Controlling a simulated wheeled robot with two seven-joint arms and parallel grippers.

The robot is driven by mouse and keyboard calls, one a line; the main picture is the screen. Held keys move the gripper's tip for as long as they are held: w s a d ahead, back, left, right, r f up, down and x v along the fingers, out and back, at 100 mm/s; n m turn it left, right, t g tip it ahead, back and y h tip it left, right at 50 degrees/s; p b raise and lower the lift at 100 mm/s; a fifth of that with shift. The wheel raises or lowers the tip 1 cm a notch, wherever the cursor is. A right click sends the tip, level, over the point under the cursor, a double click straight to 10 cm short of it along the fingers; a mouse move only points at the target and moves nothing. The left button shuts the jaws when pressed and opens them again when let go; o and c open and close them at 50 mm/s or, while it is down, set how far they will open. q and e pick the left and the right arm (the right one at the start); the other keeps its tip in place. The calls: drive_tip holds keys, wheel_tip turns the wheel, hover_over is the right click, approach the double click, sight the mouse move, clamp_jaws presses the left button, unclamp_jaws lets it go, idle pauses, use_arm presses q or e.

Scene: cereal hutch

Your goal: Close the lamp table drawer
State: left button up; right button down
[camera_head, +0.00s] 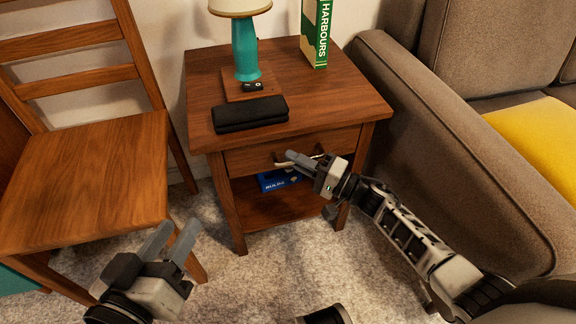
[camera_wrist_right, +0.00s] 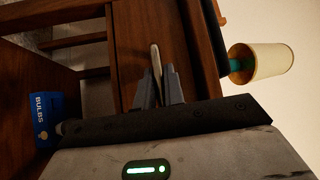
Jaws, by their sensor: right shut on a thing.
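The lamp table (camera_head: 350,98) is brown wood with a drawer (camera_head: 248,157) under its top. The drawer front looks close to flush with the table frame; I cannot tell whether a small gap remains. My right gripper (camera_head: 306,161) is at the drawer front, shut on the pale bar handle. In the right wrist view the handle (camera_wrist_right: 155,60) runs between the fingertips (camera_wrist_right: 159,82), against the drawer front (camera_wrist_right: 140,25). My left gripper (camera_head: 173,238) is open and empty, low in front of the chair.
On the table stand a teal lamp (camera_head: 245,50), a black case (camera_head: 250,113) and a green book (camera_head: 316,35). A blue bulbs box (camera_head: 275,181) is below the drawer. A wooden chair (camera_head: 85,180) stands left, a brown sofa (camera_head: 450,170) right. Carpet lies in front.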

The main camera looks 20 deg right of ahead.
drive_tip(key=shift+w+d, duration=0.1)
drive_tip(key=shift+w, duration=0.05)
drive_tip(key=c, duration=1.5)
unclamp_jaws()
drive_tip(key=shift+w, duration=0.1)
use_arm(q)
drive_tip(key=shift+a, duration=0.1)
